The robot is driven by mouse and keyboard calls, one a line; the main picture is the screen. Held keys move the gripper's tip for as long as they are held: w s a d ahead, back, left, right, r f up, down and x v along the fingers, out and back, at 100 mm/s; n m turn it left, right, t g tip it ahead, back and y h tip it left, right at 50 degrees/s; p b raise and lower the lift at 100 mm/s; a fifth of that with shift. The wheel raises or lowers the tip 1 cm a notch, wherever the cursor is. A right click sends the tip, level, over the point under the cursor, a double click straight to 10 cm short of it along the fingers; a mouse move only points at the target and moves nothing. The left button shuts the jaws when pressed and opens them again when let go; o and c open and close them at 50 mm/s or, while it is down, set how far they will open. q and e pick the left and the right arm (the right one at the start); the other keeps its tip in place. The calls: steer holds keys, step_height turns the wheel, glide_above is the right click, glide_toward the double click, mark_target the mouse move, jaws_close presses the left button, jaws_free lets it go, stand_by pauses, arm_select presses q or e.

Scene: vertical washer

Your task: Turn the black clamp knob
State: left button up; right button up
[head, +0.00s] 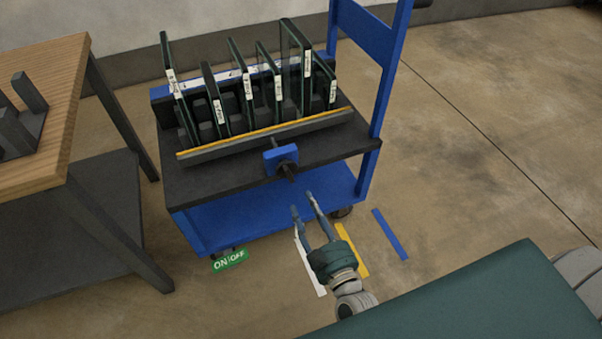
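The black clamp knob (289,173) sticks out toward me from a blue clamp block (281,157) at the front edge of the cart's black upper shelf (215,187). My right gripper (302,203) is just in front of and below the knob, pointing at it. Its two fingers are apart with nothing between them, and I see a small gap between fingertips and knob. My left gripper is not in view.
Several labelled glass panels (248,95) stand in the rack behind a yellow-edged bar (265,133). A wooden table (62,75) is at the left. Coloured floor strips and a green ON/OFF label (230,260) lie near the cart. The floor at right is clear.

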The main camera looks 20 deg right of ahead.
mark_target(294, 181)
steer(key=w+b, duration=0.1)
steer(key=w, duration=0.8)
steer(key=shift+w+a, duration=0.15)
steer(key=shift+w, duration=0.15)
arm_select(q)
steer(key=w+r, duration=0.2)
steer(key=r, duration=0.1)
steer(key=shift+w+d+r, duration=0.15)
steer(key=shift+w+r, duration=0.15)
arm_select(e)
steer(key=shift+w, duration=0.55)
jaws_close()
